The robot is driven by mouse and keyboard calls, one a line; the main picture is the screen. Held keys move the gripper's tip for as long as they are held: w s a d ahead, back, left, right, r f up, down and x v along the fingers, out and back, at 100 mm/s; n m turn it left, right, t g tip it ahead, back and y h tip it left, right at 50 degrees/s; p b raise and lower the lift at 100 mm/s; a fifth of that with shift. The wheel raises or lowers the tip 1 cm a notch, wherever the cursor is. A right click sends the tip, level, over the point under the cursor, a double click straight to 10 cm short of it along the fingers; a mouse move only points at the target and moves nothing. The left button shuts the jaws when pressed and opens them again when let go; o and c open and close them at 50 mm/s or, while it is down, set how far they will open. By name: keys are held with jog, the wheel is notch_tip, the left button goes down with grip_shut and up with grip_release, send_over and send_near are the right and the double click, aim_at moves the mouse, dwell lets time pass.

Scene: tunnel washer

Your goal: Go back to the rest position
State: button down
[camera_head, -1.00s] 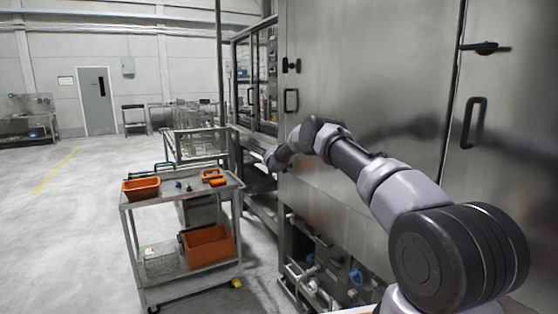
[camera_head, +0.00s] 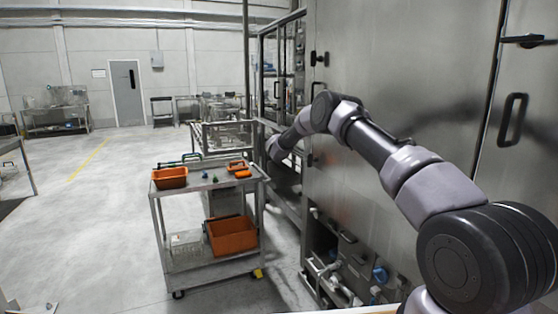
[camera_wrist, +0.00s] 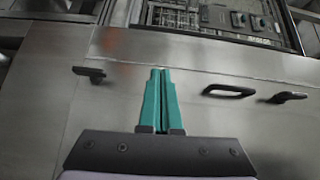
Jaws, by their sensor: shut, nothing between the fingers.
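My gripper (camera_wrist: 160,72) shows in the wrist view with its two teal fingers together and nothing between them. It points toward the steel washer front, which fills much of that view. In the head view my arm reaches from the lower right toward the middle, along the washer cabinet (camera_head: 410,60). The gripper itself is hidden there behind the arm's far end. The wrist view also shows a dark bar handle (camera_wrist: 229,91) and dark latches (camera_wrist: 88,73) on the steel panels. How far the fingertips are from the panel I cannot tell.
A steel cart (camera_head: 213,187) with an orange tray (camera_head: 170,178) on top and an orange bin (camera_head: 232,236) below stands left of the arm. Open pipework (camera_head: 345,270) shows under the washer. The floor (camera_head: 90,230) left of the cart is clear.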

jog(key=s+a+r+n+g+y, duration=0.1)
jog(key=s+r+n+y, duration=0.5)
jog(key=r, duration=0.7)
jog(key=s+r+n+y, duration=0.25)
jog(key=s+r, duration=0.55)
jog(key=r, duration=0.5)
jog(key=s+d+r+n+g, duration=0.2)
jog(key=s+d+n+g, duration=0.15)
jog(key=s, duration=1.25)
jog(key=s+d+r+n+g, duration=0.1)
jog(key=s+d+n+g, duration=0.2)
jog(key=s, duration=1.3)
jog(key=s+d+f+n+g, duration=0.1)
jog(key=s+f, duration=0.3)
jog(key=s, duration=0.7)
jog(key=s+d+f+n+g, duration=0.1)
jog(key=s+d+f, duration=0.2)
jog(key=s, duration=0.9)
notch_tip(320, 180, down, 3)
jog(key=shift+s+r+n, duration=0.2)
jog(key=shift+s+n, duration=0.1)
jog(key=shift+n, duration=0.1)
